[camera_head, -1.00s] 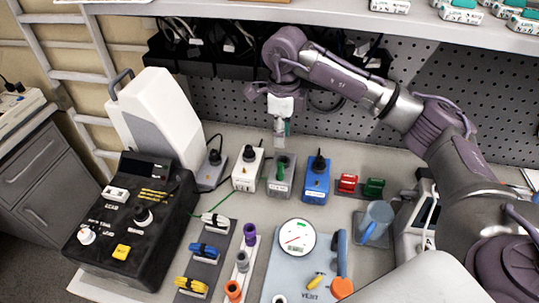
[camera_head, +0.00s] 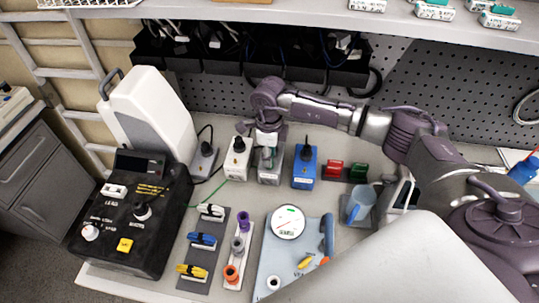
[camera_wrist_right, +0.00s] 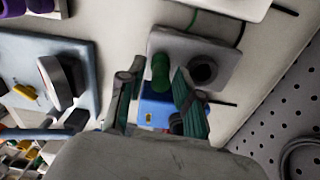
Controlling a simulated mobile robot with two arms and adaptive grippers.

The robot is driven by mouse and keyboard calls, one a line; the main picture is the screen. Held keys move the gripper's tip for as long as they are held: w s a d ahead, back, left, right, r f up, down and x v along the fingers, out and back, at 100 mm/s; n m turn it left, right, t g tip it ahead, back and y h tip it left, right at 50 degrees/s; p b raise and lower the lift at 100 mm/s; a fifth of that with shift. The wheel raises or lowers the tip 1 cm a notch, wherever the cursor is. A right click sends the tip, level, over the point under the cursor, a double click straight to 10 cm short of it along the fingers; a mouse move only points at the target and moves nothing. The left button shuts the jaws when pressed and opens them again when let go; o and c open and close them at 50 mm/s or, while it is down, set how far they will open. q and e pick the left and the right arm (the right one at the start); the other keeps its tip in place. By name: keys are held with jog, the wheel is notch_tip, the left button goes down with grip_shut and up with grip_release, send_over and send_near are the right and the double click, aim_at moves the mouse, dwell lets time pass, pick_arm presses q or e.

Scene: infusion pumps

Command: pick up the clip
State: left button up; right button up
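A small green piece (camera_wrist_right: 160,72) stands on a grey box (camera_wrist_right: 215,62) in the right wrist view; I cannot tell whether it is the clip. My right gripper (camera_wrist_right: 158,78) is open, with one finger on each side of the green piece; contact is unclear. In the head view the right gripper (camera_head: 267,155) is low over the grey box (camera_head: 270,176) and partly hides it. A white clip (camera_head: 211,211), a blue clip (camera_head: 202,240) and a yellow clip (camera_head: 191,271) lie on a dark strip at lower left, away from the gripper. My left gripper is not in view.
A white box (camera_head: 237,160) and a blue box (camera_head: 305,168) stand close on either side of the grey box. A pegboard (camera_head: 455,110) rises behind.

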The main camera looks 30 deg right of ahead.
jog(key=shift+w+f, duration=0.1)
jog(key=shift+f, duration=0.95)
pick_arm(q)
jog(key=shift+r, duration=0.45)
pick_arm(e)
grip_shut()
jog(key=shift+r, duration=0.1)
